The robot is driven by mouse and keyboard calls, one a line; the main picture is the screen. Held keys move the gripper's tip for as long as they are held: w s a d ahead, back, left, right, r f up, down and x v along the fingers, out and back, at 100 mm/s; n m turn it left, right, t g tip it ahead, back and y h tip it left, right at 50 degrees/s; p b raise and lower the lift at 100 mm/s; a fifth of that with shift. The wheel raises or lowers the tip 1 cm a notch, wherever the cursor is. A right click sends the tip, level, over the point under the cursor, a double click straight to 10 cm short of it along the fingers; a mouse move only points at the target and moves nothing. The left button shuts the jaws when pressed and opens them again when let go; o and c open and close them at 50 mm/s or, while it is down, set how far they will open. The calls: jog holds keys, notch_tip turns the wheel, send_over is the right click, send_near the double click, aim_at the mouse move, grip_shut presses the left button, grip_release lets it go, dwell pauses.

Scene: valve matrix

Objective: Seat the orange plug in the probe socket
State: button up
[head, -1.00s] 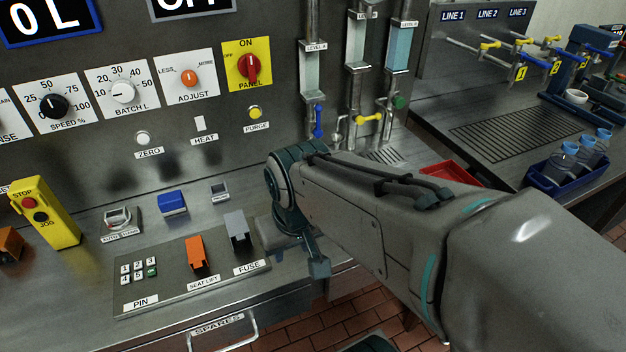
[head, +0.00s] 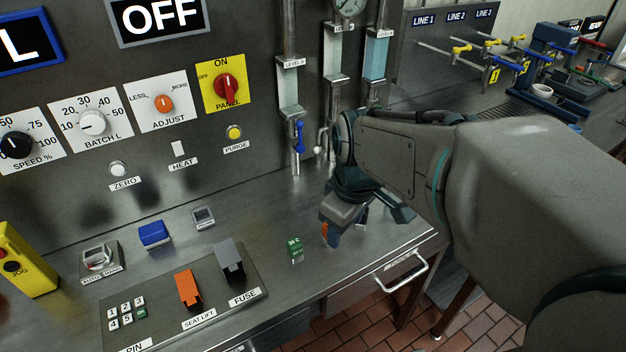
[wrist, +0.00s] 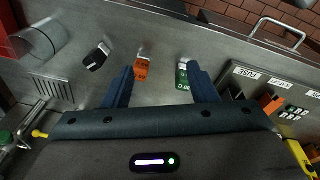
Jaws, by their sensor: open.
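The orange plug (wrist: 142,69) lies on the steel counter with its metal tip toward the front edge in the wrist view. It appears between my fingers, nearer the left one. In the head view only a sliver of orange (head: 324,230) shows beside a finger; the rest is hidden. My gripper (wrist: 161,69) is open and empty above the counter, pointing down; it also shows in the head view (head: 366,224). I cannot make out the probe socket in either view.
A green plug (wrist: 183,76) lies close by my right finger in the wrist view; it also shows in the head view (head: 295,250). A black plug (wrist: 97,57) lies on the other side. The orange SEAT LIFT switch (head: 187,288) and grey FUSE switch (head: 230,258) stand left.

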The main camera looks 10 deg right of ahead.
jog(key=w+d+r+n+g+y+p, duration=0.15)
jog(key=w+n+p, duration=0.25)
jog(key=w+n, duration=0.75)
jog(key=s+f+n, duration=0.1)
jog(key=f, duration=0.1)
jog(key=s+f, duration=0.1)
jog(key=f, duration=0.2)
jog(key=f+n, duration=0.1)
jog(key=f, duration=0.1)
jog(key=shift+s+a+f+n+g, duration=0.25)
jog(key=shift+s+a+f+n, duration=0.1)
jog(key=shift+s+a+f, duration=0.05)
jog(key=shift+w+a+f+p, duration=0.1)
jog(key=shift+a+f+p, duration=0.05)
jog(key=shift+f, duration=0.7)
jog(key=shift+w+a+f+p, duration=0.1)
jog(key=shift+f+p, duration=0.05)
jog(key=shift+f, duration=0.75)
jog(key=shift+a+f+p, duration=0.15)
jog(key=shift+f, duration=0.7)
jog(key=c, duration=1.1)
